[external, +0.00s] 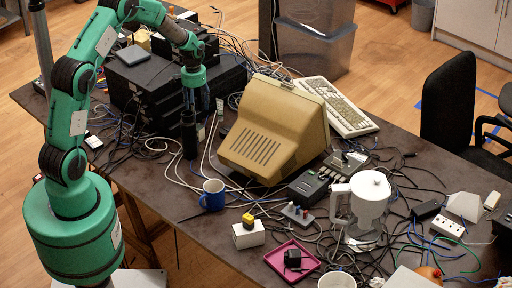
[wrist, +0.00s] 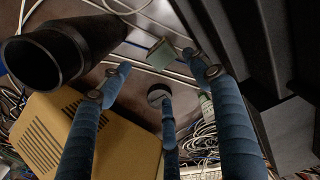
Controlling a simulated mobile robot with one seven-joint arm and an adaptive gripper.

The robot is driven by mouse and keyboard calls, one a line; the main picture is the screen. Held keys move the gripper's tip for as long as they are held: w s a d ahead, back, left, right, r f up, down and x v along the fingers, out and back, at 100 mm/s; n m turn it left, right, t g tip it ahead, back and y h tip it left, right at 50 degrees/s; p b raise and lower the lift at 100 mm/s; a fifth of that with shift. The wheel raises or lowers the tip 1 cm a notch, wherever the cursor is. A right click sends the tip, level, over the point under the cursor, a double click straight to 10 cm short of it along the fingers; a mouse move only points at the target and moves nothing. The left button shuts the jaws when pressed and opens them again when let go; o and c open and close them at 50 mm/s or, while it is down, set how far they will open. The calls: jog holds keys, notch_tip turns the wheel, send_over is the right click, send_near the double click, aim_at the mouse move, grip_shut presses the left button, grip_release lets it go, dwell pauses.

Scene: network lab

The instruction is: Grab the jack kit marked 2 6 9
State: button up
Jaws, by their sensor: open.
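No marking 2 6 9 is legible in either view, so I cannot tell which item is the jack kit. A small pale block with a greenish face (wrist: 160,53) lies beyond the fingertips in the wrist view, on or near the dark tabletop. My gripper (external: 201,106) points down over the table, left of the beige monitor (external: 276,130) and in front of the stacked black units. Its blue fingers (wrist: 158,78) are spread, with nothing held between them. The pale block is apart from them.
An upright black cylinder (external: 189,134) stands close beside my gripper; its open end (wrist: 38,66) is at left in the wrist view. Black stacked units (external: 150,88) rise behind. Loose cables surround the area.

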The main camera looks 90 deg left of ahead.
aim_at(198, 132)
notch_tip(198, 132, down, 8)
jog(key=shift+r+b, duration=0.15)
jog(key=shift+b, duration=0.45)
jog(key=shift+a+f+b, duration=0.2)
jog(key=shift+f+b, duration=0.55)
jog(key=shift+f, duration=1.9)
jog(key=c, duration=1.4)
jog(key=shift+r, duration=0.15)
jog(key=shift+r+p, duration=1)
jog(key=shift+r, duration=3.9)
